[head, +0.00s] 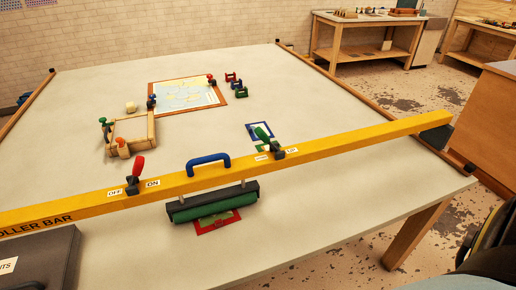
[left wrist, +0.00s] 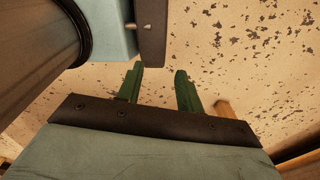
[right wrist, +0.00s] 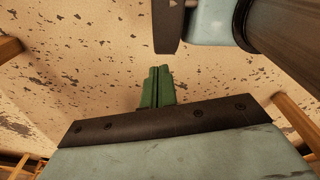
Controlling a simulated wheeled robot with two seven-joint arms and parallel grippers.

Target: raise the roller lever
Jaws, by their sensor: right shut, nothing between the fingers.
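A yellow bar (head: 330,145) lettered "ROLLER BAR" crosses above the table. On its right half a green-handled lever (head: 262,134) leans up and to the left between two small labels, too small to read surely. On its left half a red-handled lever (head: 138,166) tilts slightly right between labels OFF and ON. A dark green roller (head: 214,204) in a black holder hangs under the bar over a red-framed picture (head: 217,222). My left gripper (left wrist: 160,70) is open and empty over the floor. My right gripper (right wrist: 160,70) is shut and empty. Neither gripper shows in the head view.
A blue handle (head: 208,160) arches from the bar. The white table (head: 110,85) holds a map board (head: 185,95), a wooden frame (head: 130,133) and small coloured stamps (head: 236,87). A dark grey lidded box (head: 45,258) lies at the near left. The table's near right is clear.

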